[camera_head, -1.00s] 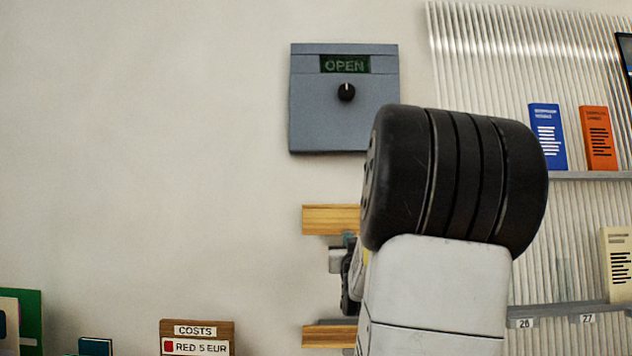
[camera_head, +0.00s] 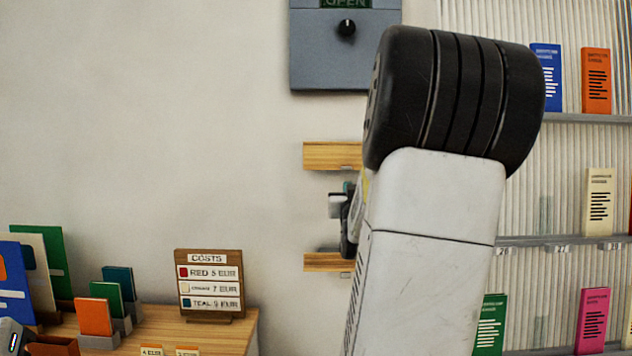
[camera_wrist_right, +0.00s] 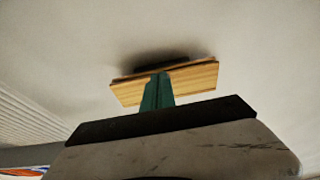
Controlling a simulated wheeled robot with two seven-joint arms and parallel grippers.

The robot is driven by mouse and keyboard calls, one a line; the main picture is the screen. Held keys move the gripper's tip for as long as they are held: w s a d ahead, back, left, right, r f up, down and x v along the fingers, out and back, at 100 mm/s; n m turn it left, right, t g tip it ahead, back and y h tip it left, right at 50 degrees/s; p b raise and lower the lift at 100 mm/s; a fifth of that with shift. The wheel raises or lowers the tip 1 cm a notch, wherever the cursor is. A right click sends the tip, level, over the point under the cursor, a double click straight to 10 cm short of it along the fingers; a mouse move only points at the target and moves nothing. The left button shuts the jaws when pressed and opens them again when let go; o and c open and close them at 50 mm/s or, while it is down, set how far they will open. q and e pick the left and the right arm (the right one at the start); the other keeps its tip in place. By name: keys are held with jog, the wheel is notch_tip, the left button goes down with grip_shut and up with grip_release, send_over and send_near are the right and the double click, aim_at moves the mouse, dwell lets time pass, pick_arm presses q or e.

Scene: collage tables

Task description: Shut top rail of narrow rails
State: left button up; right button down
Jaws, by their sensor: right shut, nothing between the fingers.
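Two short wooden rails are on the wall, one above the other: the top rail (camera_head: 331,155) and the lower rail (camera_head: 326,262). Their right ends are hidden behind my right arm. My right gripper (camera_head: 347,187) shows partly between the two rails, beside my forearm. In the right wrist view its teal fingers (camera_wrist_right: 158,92) are together and empty, in front of a wooden rail (camera_wrist_right: 196,76). I cannot tell from that view which rail it is, or whether the fingers touch it.
A grey panel (camera_head: 325,55) with a knob and a display is on the wall above. Shelves with booklets (camera_head: 598,80) stand at right. A wooden table (camera_head: 225,335) at lower left holds a costs sign (camera_head: 210,285) and coloured cards. The wall left of the rails is clear.

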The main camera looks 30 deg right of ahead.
notch_tip(320, 180, down, 7)
jog(key=s+a, duration=0.1)
jog(key=s, duration=0.1)
